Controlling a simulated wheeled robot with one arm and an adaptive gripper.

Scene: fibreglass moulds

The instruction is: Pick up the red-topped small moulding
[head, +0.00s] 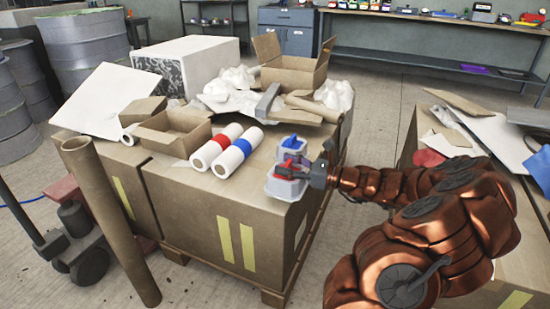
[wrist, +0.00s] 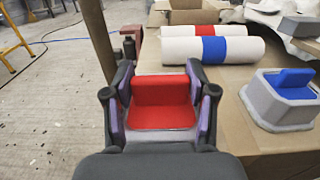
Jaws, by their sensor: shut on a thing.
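The red-topped small moulding (wrist: 163,104) is between the two fingers of my gripper (wrist: 162,90) in the wrist view, with its red stepped top facing the camera. In the head view the grey body of the red-topped small moulding (head: 286,187) shows at the front right corner of the large cardboard box. My gripper (head: 302,171) is shut on it from the right and partly hides it. I cannot tell whether its base touches the box. A blue-topped grey moulding (head: 293,147) stands just behind it and also shows at the right in the wrist view (wrist: 279,104).
The large cardboard box (head: 190,220) carries a red-banded roll (head: 215,146), a blue-banded roll (head: 226,160), open cartons (head: 172,132) and white crumpled wrapping. A cardboard tube (head: 110,215) leans in front. Another loaded box stands at the right, beyond a floor gap.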

